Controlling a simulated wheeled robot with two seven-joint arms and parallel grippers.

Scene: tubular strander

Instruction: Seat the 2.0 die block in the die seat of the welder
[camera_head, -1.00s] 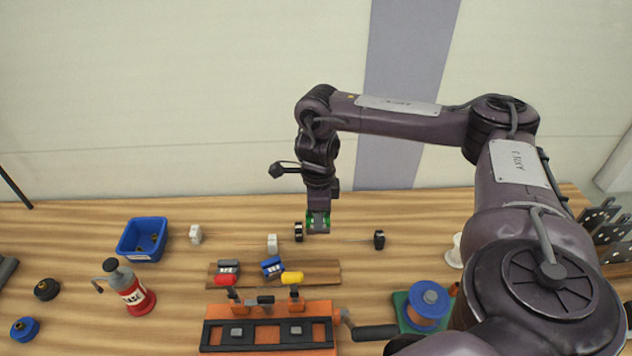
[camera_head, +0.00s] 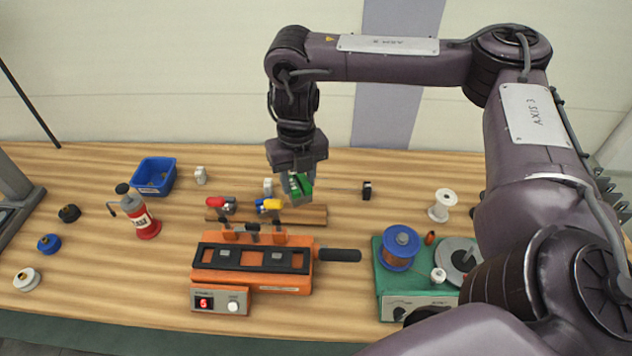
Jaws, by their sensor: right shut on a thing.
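My right gripper (camera_head: 298,190) points down and is shut on a green block (camera_head: 303,184), apparently a die block; its marking is too small to read. It holds the block above or just behind the right part of the wooden rack (camera_head: 318,214). The orange welder (camera_head: 210,274) stands in front, left of my gripper. I cannot make out its die seat clearly. My left gripper is out of view.
The welder's black handle (camera_head: 338,255) sticks out right. A green spool unit (camera_head: 392,283) stands beyond it. A blue bin (camera_head: 154,177) and a red bottle (camera_head: 147,228) are on the left. Small white and black pieces stand behind the rack.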

